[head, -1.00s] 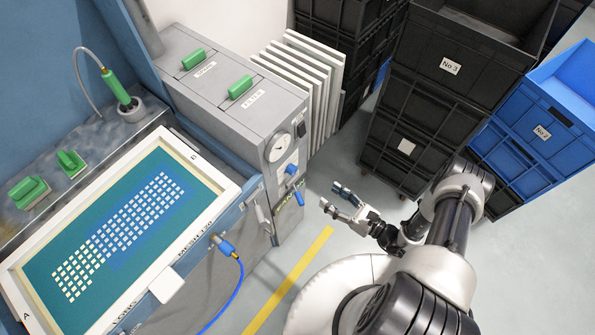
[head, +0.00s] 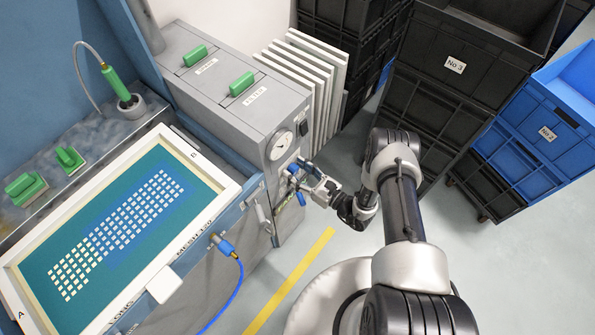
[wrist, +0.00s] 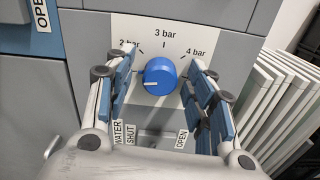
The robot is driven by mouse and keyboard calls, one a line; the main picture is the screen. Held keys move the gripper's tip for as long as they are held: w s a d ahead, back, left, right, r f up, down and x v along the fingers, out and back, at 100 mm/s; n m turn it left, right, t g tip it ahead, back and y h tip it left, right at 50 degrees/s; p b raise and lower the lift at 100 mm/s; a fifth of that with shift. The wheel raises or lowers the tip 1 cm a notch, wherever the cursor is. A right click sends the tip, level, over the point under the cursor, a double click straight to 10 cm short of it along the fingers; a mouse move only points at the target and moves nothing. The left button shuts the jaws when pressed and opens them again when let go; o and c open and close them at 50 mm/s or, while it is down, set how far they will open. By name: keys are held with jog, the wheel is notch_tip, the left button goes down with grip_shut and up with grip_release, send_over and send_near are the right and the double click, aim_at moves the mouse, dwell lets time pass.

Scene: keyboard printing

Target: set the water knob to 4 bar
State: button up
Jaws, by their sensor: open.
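The blue water knob (wrist: 160,76) sits on a grey panel under a scale marked 2 bar, 3 bar and 4 bar. A pale mark on its face lies toward the left, away from the 4 bar label (wrist: 196,53). My gripper (wrist: 163,60) is open, with one finger on each side of the knob. In the head view my gripper (head: 303,178) is at the front of the grey cabinet and partly hides the knob.
A round gauge (head: 280,145) is above the knob. WATER SHUT (wrist: 124,134) and OPEN (wrist: 181,141) labels are below it. White panels (head: 308,75) lean beside the cabinet. Black crates (head: 440,110) stand behind my arm. Free floor lies around the yellow line (head: 290,280).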

jog(key=shift+c, duration=0.6)
jog(key=c, duration=1)
jog(key=shift+o, duration=0.2)
